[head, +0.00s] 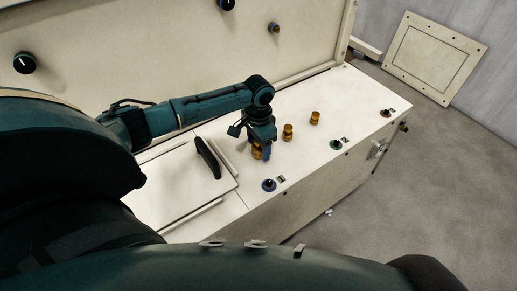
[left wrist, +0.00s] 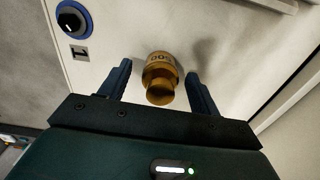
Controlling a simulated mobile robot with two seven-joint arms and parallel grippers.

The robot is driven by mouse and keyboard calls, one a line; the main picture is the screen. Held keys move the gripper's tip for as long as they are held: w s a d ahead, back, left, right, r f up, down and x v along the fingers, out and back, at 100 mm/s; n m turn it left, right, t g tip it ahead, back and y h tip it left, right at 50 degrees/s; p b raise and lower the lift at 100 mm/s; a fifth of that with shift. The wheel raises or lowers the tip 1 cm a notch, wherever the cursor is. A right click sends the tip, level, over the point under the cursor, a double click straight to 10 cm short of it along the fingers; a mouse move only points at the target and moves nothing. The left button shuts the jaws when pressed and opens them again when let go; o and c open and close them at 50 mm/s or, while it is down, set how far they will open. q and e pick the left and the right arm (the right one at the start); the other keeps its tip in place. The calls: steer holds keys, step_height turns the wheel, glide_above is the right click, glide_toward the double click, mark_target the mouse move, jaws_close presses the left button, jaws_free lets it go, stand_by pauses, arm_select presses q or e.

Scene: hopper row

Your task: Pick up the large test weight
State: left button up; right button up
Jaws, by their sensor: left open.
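Three brass test weights stand in a row on the white cabinet top. One weight (head: 257,153) is partly hidden by my left gripper (head: 262,148) in the head view. In the left wrist view this weight (left wrist: 160,72) is marked 500 and lies between the two open fingers of the left gripper (left wrist: 160,85), with a gap on each side. The middle weight (head: 288,132) and the far weight (head: 314,118) stand apart to the right; the far one looks smallest. My right gripper is not in view.
A blue-ringed knob (head: 268,185), a green-ringed knob (head: 336,145) and another knob (head: 386,113) line the front edge of the top. A black handle (head: 208,158) stands on a panel left of the gripper. A back panel with knobs rises behind.

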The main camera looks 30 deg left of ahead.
arm_select(q)
steer(key=shift+c, duration=0.3)
jaws_close()
stand_by(0.5)
